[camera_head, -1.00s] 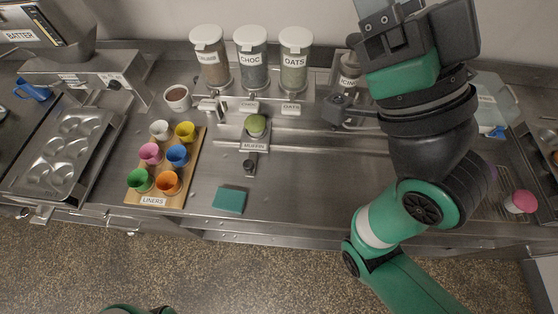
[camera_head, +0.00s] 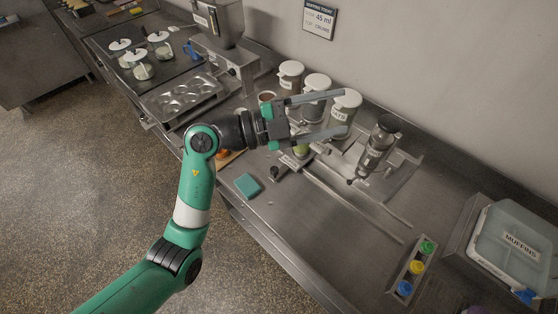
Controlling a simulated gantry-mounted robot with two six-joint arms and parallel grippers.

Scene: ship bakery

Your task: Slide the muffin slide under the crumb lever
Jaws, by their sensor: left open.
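The muffin slide (camera_head: 290,162) is a small metal carriage at the left part of a long rail, with a black knob (camera_head: 276,174) at its front. The crumb jar (camera_head: 290,73) is the leftmost of three white-lidded jars. The crumb lever below it is hidden behind my gripper. My right gripper is out of view.
The choc jar (camera_head: 317,84) and oats jar (camera_head: 346,103) stand beside the crumb jar. A dark-topped dispenser (camera_head: 377,147) stands right of them. A teal sponge (camera_head: 247,185) lies near the front edge.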

